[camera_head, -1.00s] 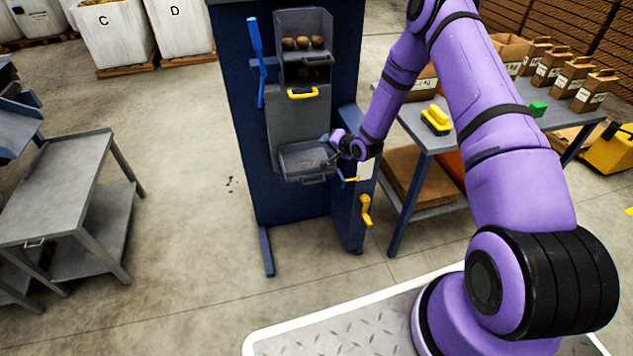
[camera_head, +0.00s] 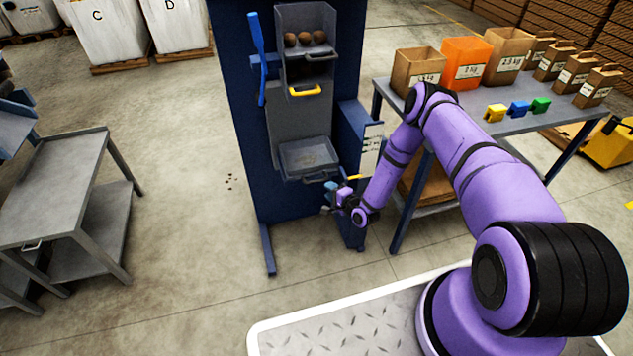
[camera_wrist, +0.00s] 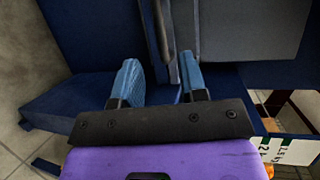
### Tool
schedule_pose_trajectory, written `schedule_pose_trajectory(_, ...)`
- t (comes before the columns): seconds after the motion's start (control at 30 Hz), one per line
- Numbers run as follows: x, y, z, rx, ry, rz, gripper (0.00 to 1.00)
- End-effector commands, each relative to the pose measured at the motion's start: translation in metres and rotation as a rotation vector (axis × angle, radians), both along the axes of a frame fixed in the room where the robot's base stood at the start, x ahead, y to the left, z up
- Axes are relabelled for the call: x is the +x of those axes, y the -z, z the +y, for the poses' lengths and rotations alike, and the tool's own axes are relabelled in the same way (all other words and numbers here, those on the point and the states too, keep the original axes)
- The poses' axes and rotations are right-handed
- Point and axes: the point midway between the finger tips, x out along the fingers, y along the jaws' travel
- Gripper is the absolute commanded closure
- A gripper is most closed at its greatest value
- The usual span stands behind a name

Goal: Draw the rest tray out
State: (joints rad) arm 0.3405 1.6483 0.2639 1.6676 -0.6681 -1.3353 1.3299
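The blue grader (camera_head: 236,120) stands ahead. Its lowest grey tray (camera_head: 308,157), which I take as the rest tray, has a grey bar handle (camera_head: 320,178) along its front. The tray looks empty. My gripper (camera_head: 329,198) is just below and in front of this handle, at its right end. In the wrist view my gripper (camera_wrist: 160,64) has its two blue fingers apart with nothing held. A dark bar (camera_wrist: 164,28), probably the handle, lies beyond and between the fingertips. I cannot tell whether it touches them.
An upper bin (camera_head: 306,40) holds brown potatoes, with a yellow handle (camera_head: 305,91) below it. A blue lever (camera_head: 257,60) is on the left. A blue side box (camera_head: 357,125) stands close right of the tray. A table (camera_head: 455,122) with cartons is farther right.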

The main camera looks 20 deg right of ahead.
Motion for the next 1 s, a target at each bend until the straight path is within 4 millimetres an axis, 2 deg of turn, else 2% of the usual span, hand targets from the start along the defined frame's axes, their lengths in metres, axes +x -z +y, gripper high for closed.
schedule_pose_trajectory(0.3, 0.051, 0.011, 0.023, -0.001, -0.003, -0.003, 0.61)
schedule_pose_trajectory(0.5, 0.072, 0.015, 0.031, -0.002, -0.003, -0.001, 0.61)
schedule_pose_trajectory(0.93, 0.080, 0.017, 0.034, -0.002, -0.001, -0.001, 0.61)
schedule_pose_trajectory(1.0, 0.080, 0.017, 0.034, -0.002, -0.001, -0.001, 0.77)
